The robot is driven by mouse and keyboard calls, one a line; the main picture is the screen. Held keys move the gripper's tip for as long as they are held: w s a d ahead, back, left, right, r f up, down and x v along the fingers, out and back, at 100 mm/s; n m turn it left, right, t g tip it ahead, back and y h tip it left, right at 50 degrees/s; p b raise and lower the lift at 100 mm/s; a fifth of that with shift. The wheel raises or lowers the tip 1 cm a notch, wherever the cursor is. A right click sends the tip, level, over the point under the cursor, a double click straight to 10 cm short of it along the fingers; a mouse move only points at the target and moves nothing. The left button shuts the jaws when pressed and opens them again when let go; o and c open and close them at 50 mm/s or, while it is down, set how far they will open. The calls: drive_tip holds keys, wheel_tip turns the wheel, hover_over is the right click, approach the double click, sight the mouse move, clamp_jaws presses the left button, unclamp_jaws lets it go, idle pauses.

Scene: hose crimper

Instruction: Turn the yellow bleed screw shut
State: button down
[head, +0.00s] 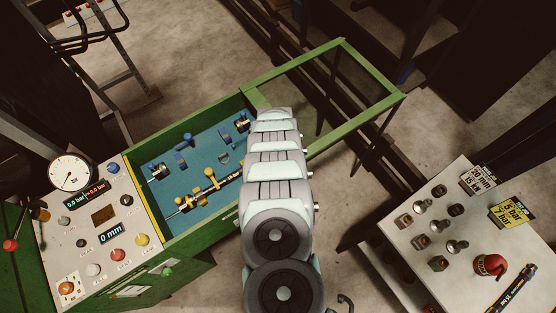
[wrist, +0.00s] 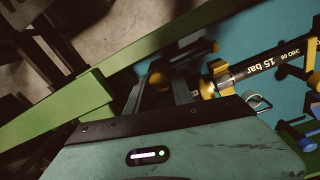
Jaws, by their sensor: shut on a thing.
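In the wrist view, my gripper (wrist: 163,78) has its dark fingers around a dim, yellow-brown rounded piece, the bleed screw (wrist: 156,79) as far as the shadow lets me tell. It sits just left of the end of a black hose (wrist: 265,64) marked "15 bar", which has yellow fittings (wrist: 220,69). In the head view, the hose (head: 229,181) lies across the teal bed of the green crimper, with yellow clamps at its left. My arm hides its right end, the bleed screw and my gripper there.
A green-framed clear guard (head: 330,95) stands out behind the bed. The control panel at left has a round gauge (head: 70,173), a "0.0 bar" display, a "0 mm" display (head: 111,233) and coloured knobs. A pale table (head: 450,225) at right holds fittings and tags.

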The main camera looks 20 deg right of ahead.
drive_tip(key=shift+n, duration=0.6)
drive_tip(key=c, duration=1.1)
unclamp_jaws()
